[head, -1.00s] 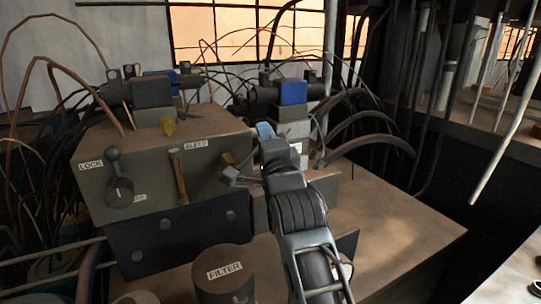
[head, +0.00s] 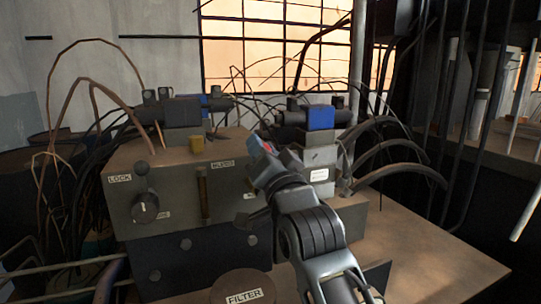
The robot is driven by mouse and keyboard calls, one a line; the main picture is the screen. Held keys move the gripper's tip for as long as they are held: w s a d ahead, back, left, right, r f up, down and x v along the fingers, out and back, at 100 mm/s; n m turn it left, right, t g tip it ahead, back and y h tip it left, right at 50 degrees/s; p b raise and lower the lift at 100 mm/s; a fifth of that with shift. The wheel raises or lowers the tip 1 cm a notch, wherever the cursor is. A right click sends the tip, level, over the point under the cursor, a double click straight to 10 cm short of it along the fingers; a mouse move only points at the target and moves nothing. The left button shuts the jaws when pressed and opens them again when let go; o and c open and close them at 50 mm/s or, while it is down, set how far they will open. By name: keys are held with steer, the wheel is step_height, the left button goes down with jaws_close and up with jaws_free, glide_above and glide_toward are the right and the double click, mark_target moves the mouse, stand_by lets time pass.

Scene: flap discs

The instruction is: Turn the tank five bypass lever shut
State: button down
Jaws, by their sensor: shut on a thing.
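My gripper (head: 262,160) is at the right end of the grey manifold box (head: 165,215), in front of its upper right edge. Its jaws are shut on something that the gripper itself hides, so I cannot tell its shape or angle. A lever marked LOCK (head: 143,190) points up on the left of the box front. An upright brown handle (head: 203,195) stands under a small label that seems to read BLEED (head: 222,164). A small label (head: 250,195) by my gripper is partly covered. I cannot read any tank five or bypass marking.
Two valve blocks with blue caps, left (head: 182,112) and right (head: 320,118), stand on and beside the box. A FILTER canister (head: 245,285) stands low in front. Thick hoses (head: 395,155) curve at the right. The bench top (head: 420,240) is bare at the right.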

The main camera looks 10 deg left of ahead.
steer(key=shift+s+a+n+y, duration=0.3)
steer(key=shift+a+n, duration=0.15)
steer(key=shift+n, duration=0.05)
steer(key=shift+a+f+g, duration=0.1)
steer(key=shift+g, duration=0.2)
steer(key=c, duration=0.8)
jaws_free()
steer(key=shift+s+d+f, duration=0.2)
steer(key=shift+s+d, duration=0.1)
steer(key=shift+d, duration=0.15)
steer(key=b+v, duration=0.1)
steer(key=v, duration=0.5)
steer(key=shift+s+d, duration=0.1)
steer(key=shift+s, duration=0.3)
steer(key=shift+f, duration=0.1)
